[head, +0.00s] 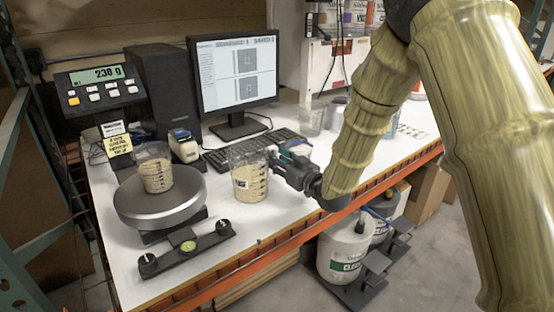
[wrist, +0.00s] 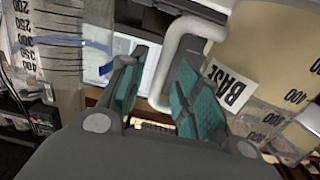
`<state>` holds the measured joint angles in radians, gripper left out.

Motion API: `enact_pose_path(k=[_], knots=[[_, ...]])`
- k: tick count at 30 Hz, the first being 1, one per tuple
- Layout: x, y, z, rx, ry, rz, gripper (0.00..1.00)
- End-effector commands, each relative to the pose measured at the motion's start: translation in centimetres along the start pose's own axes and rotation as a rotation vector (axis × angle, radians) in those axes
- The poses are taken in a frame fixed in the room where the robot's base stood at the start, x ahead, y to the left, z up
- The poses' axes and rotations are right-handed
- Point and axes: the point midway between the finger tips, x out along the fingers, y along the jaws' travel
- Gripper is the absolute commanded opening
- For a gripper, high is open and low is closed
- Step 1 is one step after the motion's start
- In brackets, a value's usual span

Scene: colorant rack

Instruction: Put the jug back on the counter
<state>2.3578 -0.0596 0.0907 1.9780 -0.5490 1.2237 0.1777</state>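The jug (head: 249,180) is a clear measuring jug of beige liquid with a white label. It looks upright at the counter (head: 222,222), right of the scale; I cannot tell whether its base touches. In the wrist view the jug (wrist: 275,60) fills the upper right, with a "BASE" label and its pale handle (wrist: 190,28). My gripper (head: 284,163) is at the jug's right side. In the wrist view its teal-padded fingers (wrist: 163,75) are apart, with the handle showing in the gap between them. I see no clear contact of the pads with the handle.
A beaker (head: 156,176) of beige liquid stands on the round scale (head: 160,209); its display (head: 96,75) reads about 238 g. A monitor (head: 237,75), keyboard (head: 250,146) and small labelled device (head: 184,147) stand behind. Clear containers (head: 312,121) stand farther right.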

Motion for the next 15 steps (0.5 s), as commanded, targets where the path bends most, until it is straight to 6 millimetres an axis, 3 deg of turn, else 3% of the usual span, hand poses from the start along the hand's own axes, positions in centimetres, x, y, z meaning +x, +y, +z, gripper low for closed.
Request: enact_pose_path(k=[15], knots=[[-8.9, 0.0, 0.1, 0.002, 0.000, 0.001, 0.33]])
